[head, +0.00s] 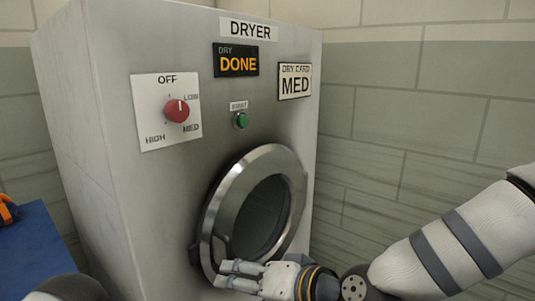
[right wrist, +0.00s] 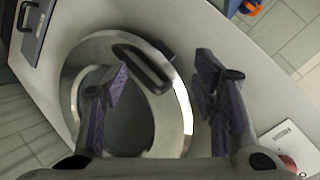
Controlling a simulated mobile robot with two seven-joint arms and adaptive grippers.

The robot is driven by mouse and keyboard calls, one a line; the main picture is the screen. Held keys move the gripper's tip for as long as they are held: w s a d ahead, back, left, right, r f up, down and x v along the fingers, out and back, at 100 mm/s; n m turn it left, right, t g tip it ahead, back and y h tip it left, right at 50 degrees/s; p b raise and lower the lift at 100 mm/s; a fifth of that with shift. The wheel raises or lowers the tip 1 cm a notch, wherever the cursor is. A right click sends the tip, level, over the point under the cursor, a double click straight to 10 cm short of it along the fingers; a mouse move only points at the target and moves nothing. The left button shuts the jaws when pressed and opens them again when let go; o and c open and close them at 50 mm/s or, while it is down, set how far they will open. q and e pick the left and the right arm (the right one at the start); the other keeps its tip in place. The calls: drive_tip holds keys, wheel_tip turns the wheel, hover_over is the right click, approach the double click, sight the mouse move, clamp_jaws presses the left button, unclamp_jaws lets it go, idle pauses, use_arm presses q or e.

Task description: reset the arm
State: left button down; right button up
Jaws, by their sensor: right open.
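My right gripper (head: 238,275) is open and empty in front of the lower part of the dryer's round door (head: 293,190). In the right wrist view its two purple-lined fingers (right wrist: 163,82) are spread apart, with the dark door handle (right wrist: 143,66) showing between them and the door ring (right wrist: 183,110) behind. In the head view the handle (head: 219,250) is at the ring's lower left, just above and left of the fingertips. I cannot tell whether fingers and door touch, or whether the door is fully closed. My left gripper is not in view.
The grey dryer (head: 110,215) has a red knob (head: 177,110), a green button (head: 241,120), a "DONE" display (head: 236,61) and a "MED" card (head: 295,81). A blue surface (head: 38,255) with an orange item (head: 7,211) stands at left. Tiled wall is behind.

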drive_tip(key=s+d+f+g+h, duration=0.1)
drive_tip(key=s+d+f, duration=0.2)
drive_tip(key=s+f, duration=0.25)
drive_tip(key=s+d+f+g+h+p, duration=0.1)
drive_tip(key=s+d+f+g+h, duration=0.15)
drive_tip(key=s+f, duration=0.35)
drive_tip(key=s+d+f+g+h, duration=0.1)
drive_tip(key=s+d+f, duration=0.35)
drive_tip(key=f, duration=0.25)
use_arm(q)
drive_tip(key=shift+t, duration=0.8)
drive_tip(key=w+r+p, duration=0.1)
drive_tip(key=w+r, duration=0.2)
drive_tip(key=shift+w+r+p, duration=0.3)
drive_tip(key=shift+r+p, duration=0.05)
use_arm(e)
drive_tip(key=s+d+f+g+h, duration=0.2)
drive_tip(key=s+d, duration=0.6)
drive_tip(key=s, duration=0.4)
drive_tip(key=s+d+f+g+h, duration=0.3)
drive_tip(key=s+d, duration=0.6)
drive_tip(key=s, duration=0.4)
drive_tip(key=shift+d, duration=0.2)
drive_tip(key=shift+f, duration=0.1)
